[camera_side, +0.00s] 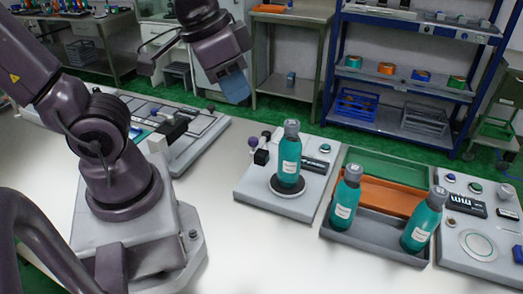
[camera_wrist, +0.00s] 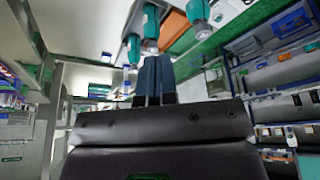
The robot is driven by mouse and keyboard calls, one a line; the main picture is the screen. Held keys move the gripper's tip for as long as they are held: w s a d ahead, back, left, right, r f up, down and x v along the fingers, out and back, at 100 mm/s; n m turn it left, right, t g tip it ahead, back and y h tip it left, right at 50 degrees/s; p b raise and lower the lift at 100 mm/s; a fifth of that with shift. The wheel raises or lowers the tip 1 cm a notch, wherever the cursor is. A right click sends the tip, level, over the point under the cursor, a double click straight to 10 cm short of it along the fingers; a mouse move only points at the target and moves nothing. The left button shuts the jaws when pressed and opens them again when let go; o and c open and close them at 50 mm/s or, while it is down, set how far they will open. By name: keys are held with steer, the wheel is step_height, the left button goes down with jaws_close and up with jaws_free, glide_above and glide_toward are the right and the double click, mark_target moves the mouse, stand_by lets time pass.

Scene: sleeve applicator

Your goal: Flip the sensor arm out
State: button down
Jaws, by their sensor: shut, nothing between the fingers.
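The applicator (camera_side: 250,196) is a light grey plate in the middle of the white table. A teal bottle (camera_side: 289,160) with a white label and grey cap stands upright on its round disc. Left of that bottle is a small post with a purple knob (camera_side: 253,141) and a black block (camera_side: 261,157), which looks like the sensor arm; its exact pose is too small to tell. My gripper (camera_side: 236,88) is shut and empty, raised in the air to the upper left of the applicator. Its blue fingers (camera_wrist: 154,80) show pressed together in the wrist view.
A grey tray (camera_side: 372,228) holds two teal bottles (camera_side: 345,198) right of the applicator, with orange and green trays behind. A panel with buttons (camera_side: 480,243) stands far right. Another grey station (camera_side: 195,140) is at left. The table front is clear. A blue shelf (camera_side: 410,95) stands behind.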

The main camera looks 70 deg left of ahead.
steer(key=w+f+m+y, duration=0.1)
steer(key=f+m+y, duration=0.1)
steer(key=f+y, duration=0.4)
steer(key=w+f+m+g+y, duration=0.1)
steer(key=f+y, duration=0.5)
steer(key=f, duration=0.4)
steer(key=w+f+m+g+y, duration=0.1)
steer(key=f+m+y, duration=0.1)
steer(key=f+y, duration=0.4)
steer(key=shift+w+a+f+m+y, duration=0.1)
steer(key=shift+w+f+m+y, duration=0.1)
steer(key=shift+f, duration=0.55)
steer(key=shift+w+f+m+y, duration=0.1)
steer(key=shift+w+f+y, duration=0.1)
steer(key=shift+f, duration=0.55)
steer(key=shift+w+d+r+n+t+y, duration=0.2)
steer(key=shift+w+r+n+t, duration=0.25)
steer(key=shift+w+n, duration=0.15)
steer(key=shift+w+d+r+n+t+y, duration=0.2)
steer(key=shift+w+r+n+t, duration=0.15)
steer(key=shift+w+n+t, duration=0.25)
steer(key=shift+s, duration=0.15)
steer(key=x, duration=1)
steer(key=shift+f, duration=0.1)
steer(key=shift+s, duration=0.15)
